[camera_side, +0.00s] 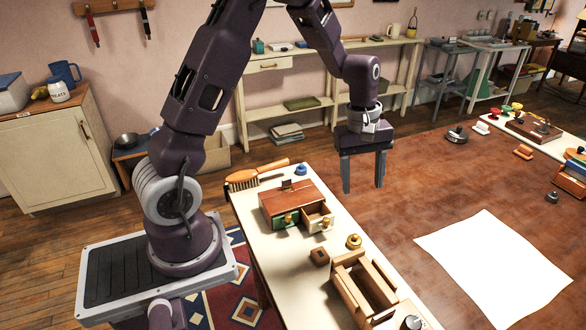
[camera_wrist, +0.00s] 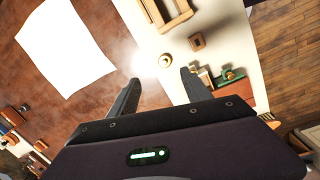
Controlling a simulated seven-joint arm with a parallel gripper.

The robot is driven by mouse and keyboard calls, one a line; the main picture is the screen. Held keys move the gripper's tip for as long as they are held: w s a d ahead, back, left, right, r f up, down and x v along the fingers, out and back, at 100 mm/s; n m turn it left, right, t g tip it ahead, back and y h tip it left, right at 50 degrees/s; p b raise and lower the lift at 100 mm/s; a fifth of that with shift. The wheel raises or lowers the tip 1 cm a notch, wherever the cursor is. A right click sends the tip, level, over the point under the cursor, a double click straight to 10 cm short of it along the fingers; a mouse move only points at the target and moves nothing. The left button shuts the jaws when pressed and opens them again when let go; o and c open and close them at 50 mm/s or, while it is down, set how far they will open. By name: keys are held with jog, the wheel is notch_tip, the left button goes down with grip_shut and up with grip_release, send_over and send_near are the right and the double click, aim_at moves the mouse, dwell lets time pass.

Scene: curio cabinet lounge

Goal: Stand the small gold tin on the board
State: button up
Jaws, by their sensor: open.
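A small round gold object (camera_side: 353,241), which looks like the gold tin, stands on the cream table beside the small drawer chest. In the wrist view the gold tin (camera_wrist: 165,60) lies between and just beyond my fingertips. My gripper (camera_side: 363,188) is open and empty, pointing down, well above the tabletop. Its two fingers also show in the wrist view (camera_wrist: 160,77). A flat dark wooden board (camera_side: 533,127) with small items around it is at the far right; I cannot tell whether it is the task's board.
The drawer chest (camera_side: 292,203) has one drawer pulled out. A small wooden block (camera_side: 319,256) and an open wooden frame-like box (camera_side: 345,304) stand near the tin. A brush (camera_side: 257,175) lies behind. A white sheet (camera_side: 495,268) covers part of the brown surface (camera_side: 440,190), otherwise largely clear.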

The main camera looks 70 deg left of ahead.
jog(key=s+d+r+m+t, duration=0.1)
jog(key=s+d+r+m, duration=0.1)
jog(key=s+r+m, duration=0.3)
jog(key=s+d+r+m+t, duration=0.1)
jog(key=s+d+r, duration=0.15)
jog(key=r, duration=0.45)
jog(key=s+d+r+m+t, duration=0.1)
jog(key=s+m, duration=0.3)
jog(key=s, duration=0.4)
jog(key=s+d+r+m+t+y, duration=0.1)
jog(key=s+r+m, duration=0.2)
jog(key=s, duration=0.5)
jog(key=shift+s+d+r+m+t, duration=0.2)
jog(key=shift+d+m+t, duration=0.2)
jog(key=shift+m, duration=0.4)
